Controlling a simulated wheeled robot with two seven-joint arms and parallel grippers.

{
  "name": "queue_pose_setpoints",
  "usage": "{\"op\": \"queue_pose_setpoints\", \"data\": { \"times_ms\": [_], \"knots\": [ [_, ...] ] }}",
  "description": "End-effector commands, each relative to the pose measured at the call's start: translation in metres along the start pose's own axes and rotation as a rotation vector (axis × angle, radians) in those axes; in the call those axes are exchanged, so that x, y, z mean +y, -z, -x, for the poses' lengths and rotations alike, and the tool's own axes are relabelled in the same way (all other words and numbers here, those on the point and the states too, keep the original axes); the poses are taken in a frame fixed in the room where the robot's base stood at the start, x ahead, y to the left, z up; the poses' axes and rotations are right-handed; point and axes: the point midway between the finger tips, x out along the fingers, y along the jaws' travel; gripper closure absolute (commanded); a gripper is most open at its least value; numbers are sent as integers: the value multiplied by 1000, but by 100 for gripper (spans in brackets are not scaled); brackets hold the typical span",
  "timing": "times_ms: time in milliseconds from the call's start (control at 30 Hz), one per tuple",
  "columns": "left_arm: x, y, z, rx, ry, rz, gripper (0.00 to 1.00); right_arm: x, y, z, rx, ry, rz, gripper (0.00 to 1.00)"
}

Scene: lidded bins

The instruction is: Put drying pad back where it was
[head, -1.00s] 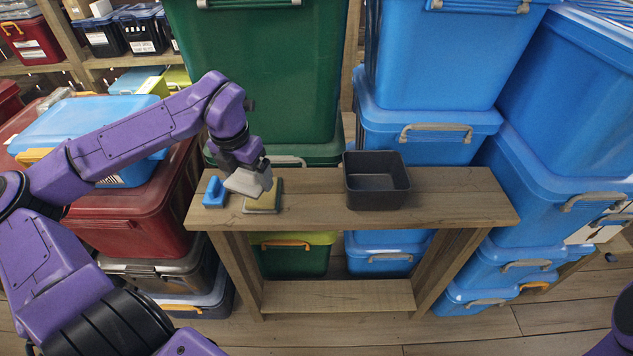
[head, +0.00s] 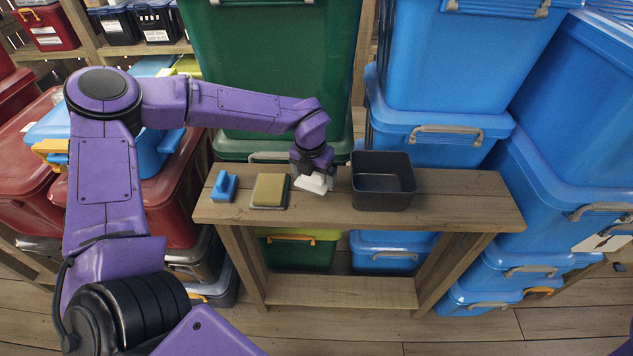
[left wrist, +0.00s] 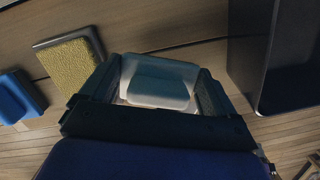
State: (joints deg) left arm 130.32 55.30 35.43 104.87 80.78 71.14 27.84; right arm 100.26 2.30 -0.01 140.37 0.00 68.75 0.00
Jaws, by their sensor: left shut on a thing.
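A white pad with a raised grip, which I take for the drying pad, is held in my left gripper (head: 314,180). The pad (head: 311,184) shows between the two fingers in the left wrist view (left wrist: 158,85). It is over the wooden bench, between a yellow-topped pad and a dark bin; I cannot tell whether it touches the wood. The yellow-topped pad (head: 269,190) with a grey base lies flat to its left, also in the left wrist view (left wrist: 72,62). A blue block-like thing (head: 224,187) lies farther left. My right gripper is out of view.
The open dark bin (head: 383,196) stands right of my left gripper and looks empty. The wooden bench (head: 460,205) is clear at its right end and along its front. A green bin (head: 270,70) and stacked blue bins (head: 440,140) stand close behind.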

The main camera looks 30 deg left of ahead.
Motion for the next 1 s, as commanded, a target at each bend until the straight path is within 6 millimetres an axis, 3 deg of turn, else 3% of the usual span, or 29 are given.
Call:
{"op": "queue_pose_setpoints", "data": {
  "times_ms": [233,633,667,1000],
  "knots": [
    [-5,1,-36,2,0,-1,35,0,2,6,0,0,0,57],
    [-5,2,-44,-1,0,-2,35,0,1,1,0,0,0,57],
    [-5,1,-42,-1,0,-2,1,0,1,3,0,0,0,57],
    [-4,0,-32,-3,1,0,0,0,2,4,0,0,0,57]
  ]
}}
